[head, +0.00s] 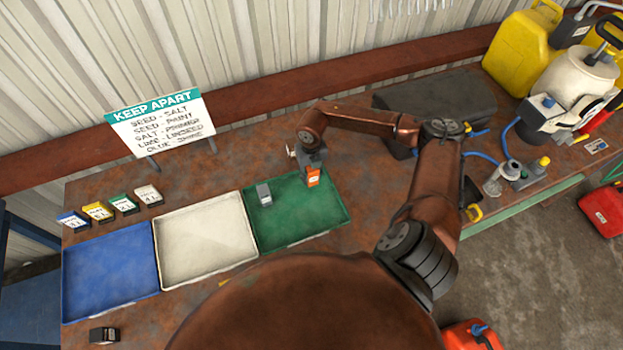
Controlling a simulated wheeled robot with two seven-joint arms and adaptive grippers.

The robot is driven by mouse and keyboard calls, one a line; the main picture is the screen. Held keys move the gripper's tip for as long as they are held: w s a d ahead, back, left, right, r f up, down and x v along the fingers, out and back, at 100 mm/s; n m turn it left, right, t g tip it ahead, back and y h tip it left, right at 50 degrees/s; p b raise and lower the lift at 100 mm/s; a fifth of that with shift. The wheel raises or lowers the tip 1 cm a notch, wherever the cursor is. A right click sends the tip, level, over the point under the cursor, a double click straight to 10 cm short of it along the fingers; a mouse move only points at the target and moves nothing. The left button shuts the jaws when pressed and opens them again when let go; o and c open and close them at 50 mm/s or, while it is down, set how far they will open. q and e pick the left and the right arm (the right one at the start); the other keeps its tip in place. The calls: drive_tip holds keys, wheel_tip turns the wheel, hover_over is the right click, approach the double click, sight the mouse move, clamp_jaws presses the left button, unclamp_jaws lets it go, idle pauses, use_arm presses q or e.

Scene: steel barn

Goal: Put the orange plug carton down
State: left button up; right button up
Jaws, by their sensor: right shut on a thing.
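The orange plug carton (313,177) is small and bright orange, with a pale mark. My right gripper (312,168) is shut on it from above and hides its upper part. The carton is over the back right part of the green tray (318,221). I cannot tell whether it touches the tray floor. A small grey carton (264,194) stands in the same tray, to the left of the orange one and apart from it. My left gripper is not in view.
A white tray (205,245) and a blue tray (110,275) lie left of the green one. Several small label cards (123,204) and a "keep apart" sign (160,122) stand behind. A dark small box (104,335) sits at front left. The green tray's front is clear.

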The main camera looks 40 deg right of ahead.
sight(312, 180)
drive_tip(key=shift+w+d+f, duration=0.1)
drive_tip(key=shift+d+f, duration=0.1)
drive_tip(key=shift+f, duration=0.35)
wheel_tip(312, 180, down, 2)
drive_tip(key=shift+f+p, duration=0.15)
drive_tip(key=shift+p, duration=0.4)
drive_tip(key=shift+f, duration=0.15)
drive_tip(key=shift+f, duration=0.1)
drive_tip(key=o, duration=1.1)
drive_tip(key=shift+o, duration=0.2)
